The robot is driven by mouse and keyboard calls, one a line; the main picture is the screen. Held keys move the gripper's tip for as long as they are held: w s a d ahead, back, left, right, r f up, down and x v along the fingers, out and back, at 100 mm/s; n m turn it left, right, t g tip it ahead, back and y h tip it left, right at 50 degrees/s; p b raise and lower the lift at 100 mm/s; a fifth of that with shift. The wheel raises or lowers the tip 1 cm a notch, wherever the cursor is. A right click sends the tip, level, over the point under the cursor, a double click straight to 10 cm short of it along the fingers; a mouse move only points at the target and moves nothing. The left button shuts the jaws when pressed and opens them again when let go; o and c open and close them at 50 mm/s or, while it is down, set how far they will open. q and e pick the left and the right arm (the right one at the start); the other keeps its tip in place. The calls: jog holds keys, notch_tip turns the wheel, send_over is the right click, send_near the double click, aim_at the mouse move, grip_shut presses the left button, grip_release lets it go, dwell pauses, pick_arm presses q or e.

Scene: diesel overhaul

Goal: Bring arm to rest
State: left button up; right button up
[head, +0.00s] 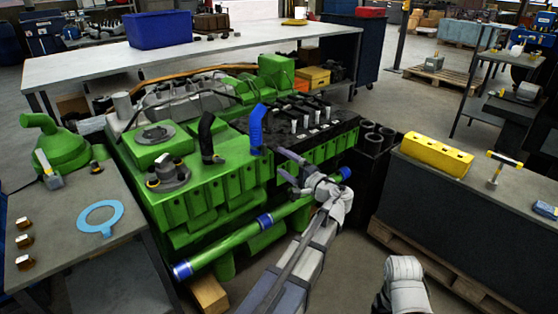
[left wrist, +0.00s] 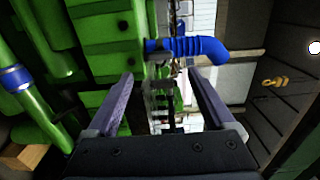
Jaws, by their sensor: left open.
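My left gripper (head: 289,168) is over the front right side of the green engine (head: 215,190), near the blue elbow hose (head: 257,132). In the left wrist view its two fingers (left wrist: 160,80) are spread with nothing held between them. The blue hose (left wrist: 190,47) lies beyond the fingertips there, and the green engine side (left wrist: 100,45) fills the left. A long green pipe with blue bands (head: 225,243) runs along the engine's front, close to my left arm. Only a link of my right arm shows at the bottom right of the head view; its gripper is out of frame.
A left bench (head: 120,262) holds a blue ring (head: 98,217) and a green housing (head: 62,150). A right workbench (head: 480,235) carries a yellow block (head: 436,155). A long table (head: 90,70) with a blue bin (head: 158,29) stands behind the engine.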

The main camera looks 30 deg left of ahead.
aim_at(266, 151)
dwell(0.3)
pick_arm(q)
jog(key=x, duration=0.8)
jog(key=shift+d, duration=0.1)
